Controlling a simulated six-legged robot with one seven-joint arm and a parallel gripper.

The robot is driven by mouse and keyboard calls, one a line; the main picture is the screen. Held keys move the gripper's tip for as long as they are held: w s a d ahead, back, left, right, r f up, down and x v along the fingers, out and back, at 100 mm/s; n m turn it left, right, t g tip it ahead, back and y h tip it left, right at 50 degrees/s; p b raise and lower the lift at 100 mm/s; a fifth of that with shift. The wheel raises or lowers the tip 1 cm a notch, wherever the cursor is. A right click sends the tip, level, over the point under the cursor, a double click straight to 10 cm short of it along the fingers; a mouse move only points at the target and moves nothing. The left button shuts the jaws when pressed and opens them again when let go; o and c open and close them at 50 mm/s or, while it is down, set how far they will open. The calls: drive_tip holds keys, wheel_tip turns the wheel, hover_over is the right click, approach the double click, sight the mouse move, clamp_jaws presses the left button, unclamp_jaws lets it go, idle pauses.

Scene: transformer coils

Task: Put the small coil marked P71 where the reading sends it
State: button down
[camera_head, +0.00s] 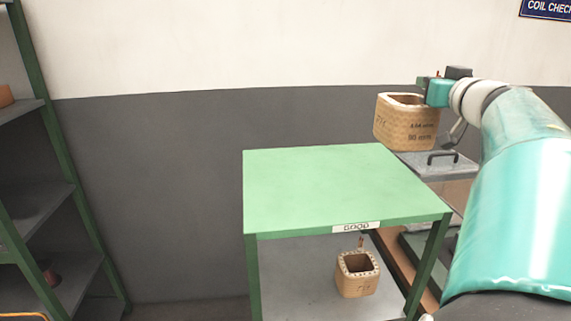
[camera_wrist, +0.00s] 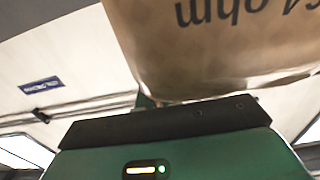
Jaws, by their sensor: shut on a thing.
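A brown, square, hollow coil (camera_head: 405,124) hangs from my gripper (camera_head: 427,90) at the right of the head view. Handwriting on its left face looks like P71 but is too small to be sure. Its front face carries a reading in ohm and "90 mm"; the digits are blurred. My gripper is shut on its upper rim. The coil is past the back right corner of a green-topped table (camera_head: 330,185) labelled GOOD, with no contact seen. In the wrist view the coil's side (camera_wrist: 220,50) shows upside-down writing ending in "4 ohm".
A smaller coil (camera_head: 357,275) stands on the table's lower shelf. The green top is bare. Green-framed shelves (camera_head: 45,200) stand at left. A COIL CHECK sign (camera_head: 547,9) hangs top right.

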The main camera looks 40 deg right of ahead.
sight(382, 94)
drive_tip(key=w+a+f, duration=0.1)
drive_tip(key=w, duration=0.1)
drive_tip(key=w+a+f, duration=0.1)
drive_tip(key=w+a, duration=0.1)
drive_tip(key=w, duration=0.1)
drive_tip(key=w+a+f, duration=0.1)
drive_tip(key=w+a, duration=0.1)
drive_tip(key=shift+w+a+f, duration=0.15)
drive_tip(key=shift+a+f, duration=0.1)
drive_tip(key=shift+f, duration=0.1)
drive_tip(key=w+a+f, duration=0.2)
drive_tip(key=w+f, duration=0.2)
drive_tip(key=f, duration=0.5)
drive_tip(key=shift+a, duration=0.2)
drive_tip(key=shift+f, duration=0.1)
drive_tip(key=c, duration=1.6)
unclamp_jaws()
drive_tip(key=shift+o, duration=0.2)
